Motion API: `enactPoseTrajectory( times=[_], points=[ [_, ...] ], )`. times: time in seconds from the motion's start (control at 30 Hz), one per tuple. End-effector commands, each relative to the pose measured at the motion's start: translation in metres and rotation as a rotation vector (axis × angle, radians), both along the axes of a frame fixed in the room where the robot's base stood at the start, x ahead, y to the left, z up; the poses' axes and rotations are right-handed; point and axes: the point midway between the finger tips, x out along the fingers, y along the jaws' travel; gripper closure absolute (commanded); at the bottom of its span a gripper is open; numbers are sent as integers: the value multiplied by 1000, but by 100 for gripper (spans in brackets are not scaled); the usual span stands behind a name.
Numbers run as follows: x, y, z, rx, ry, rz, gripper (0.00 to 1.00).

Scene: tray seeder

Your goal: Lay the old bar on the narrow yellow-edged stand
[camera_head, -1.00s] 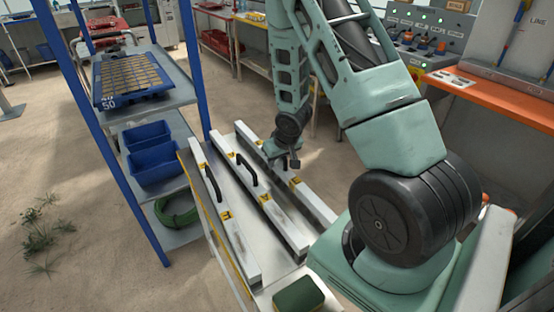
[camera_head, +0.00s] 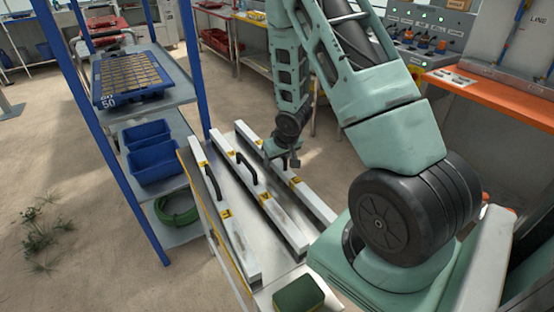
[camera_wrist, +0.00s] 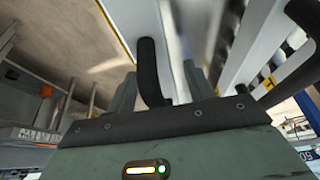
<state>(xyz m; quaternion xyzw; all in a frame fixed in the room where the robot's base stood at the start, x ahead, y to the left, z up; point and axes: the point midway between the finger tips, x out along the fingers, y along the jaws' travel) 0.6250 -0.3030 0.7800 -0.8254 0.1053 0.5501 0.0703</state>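The narrow yellow-edged stand (camera_head: 214,244) has a grey metal top. Three long pale bars lie side by side along it: a left bar (camera_head: 240,250), a middle bar (camera_head: 287,228) and a right bar (camera_head: 314,202). They carry yellow labels, and black handles show on the left and middle ones. I cannot tell which is the old bar. My gripper (camera_head: 287,162) is low over the right bar. In the wrist view my gripper (camera_wrist: 160,88) is open, with a black handle (camera_wrist: 149,65) between its fingers, closer to the left finger. A gap shows on the right.
A blue-posted rack left of the stand holds a seed tray (camera_head: 132,78), blue bins (camera_head: 150,150) and a coiled green hose (camera_head: 178,208). A dark green block (camera_head: 299,295) sits at the stand's near end. An orange-edged bench (camera_head: 500,97) stands at right.

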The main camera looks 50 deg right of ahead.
Motion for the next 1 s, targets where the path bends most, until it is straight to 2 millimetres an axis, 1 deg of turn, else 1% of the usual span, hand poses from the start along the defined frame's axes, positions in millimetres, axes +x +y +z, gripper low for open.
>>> enactPoseTrajectory(
  times=[0.23,0.37,0.47,0.8,0.9,1.0],
  points=[
    [-1,0,1,1,3,0,47],
    [-5,1,13,1,0,-2,47],
    [-11,3,29,1,-1,-3,47],
    [-40,10,104,0,-4,-3,47],
    [-48,11,124,0,-2,-4,47],
    [-55,13,140,-2,-1,-2,47]
  ],
)
